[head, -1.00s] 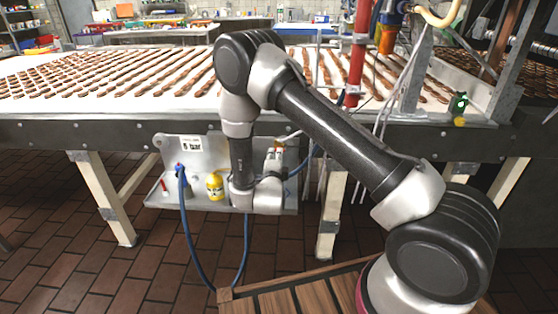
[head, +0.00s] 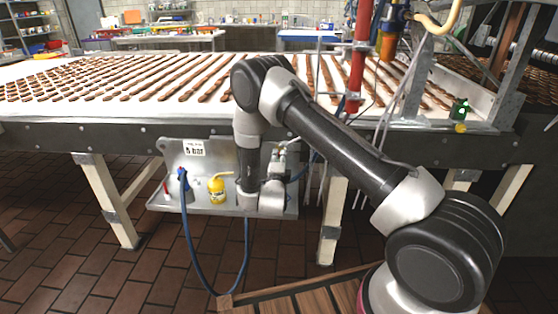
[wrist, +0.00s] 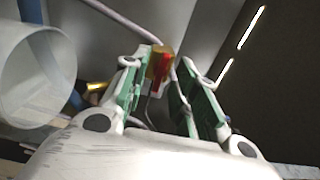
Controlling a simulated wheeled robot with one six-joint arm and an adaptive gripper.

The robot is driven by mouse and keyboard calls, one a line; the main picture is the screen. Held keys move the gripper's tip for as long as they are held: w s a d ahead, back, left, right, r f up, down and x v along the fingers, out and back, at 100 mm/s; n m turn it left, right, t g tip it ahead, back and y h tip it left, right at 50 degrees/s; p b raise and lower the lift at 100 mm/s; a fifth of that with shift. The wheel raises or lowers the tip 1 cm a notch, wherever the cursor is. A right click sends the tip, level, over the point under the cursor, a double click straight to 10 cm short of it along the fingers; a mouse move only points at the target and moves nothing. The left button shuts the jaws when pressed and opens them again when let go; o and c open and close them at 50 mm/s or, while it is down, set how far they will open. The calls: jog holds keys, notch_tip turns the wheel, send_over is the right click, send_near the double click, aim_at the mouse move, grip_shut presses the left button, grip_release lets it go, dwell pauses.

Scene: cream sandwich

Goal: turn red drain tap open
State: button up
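In the wrist view the red tap (wrist: 163,66) is a thin red handle on a brass-coloured body. It shows ahead of my gripper (wrist: 166,76), in the gap between the fingertips. The two fingers with green pads stand apart, one on each side of the tap in the picture. I cannot tell whether either pad touches it. In the head view my wrist is low in front of the metal panel (head: 200,160) under the conveyor table, at its right part. The tap is not clearly seen there.
A blue hose (head: 186,225) hangs from the panel's left part. A yellow part (head: 217,190) sits beside my wrist. The conveyor table (head: 100,128) with rows of brown bars lies above. In the wrist view a pale cylinder (wrist: 35,80) stands close on the left.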

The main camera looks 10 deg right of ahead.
grip_shut()
jog(key=n, duration=0.7)
jog(key=shift+n, duration=0.3)
jog(key=n, duration=0.5)
jog(key=shift+f+n, duration=0.1)
jog(key=shift+n, duration=2.6)
jog(key=shift+s, duration=0.1)
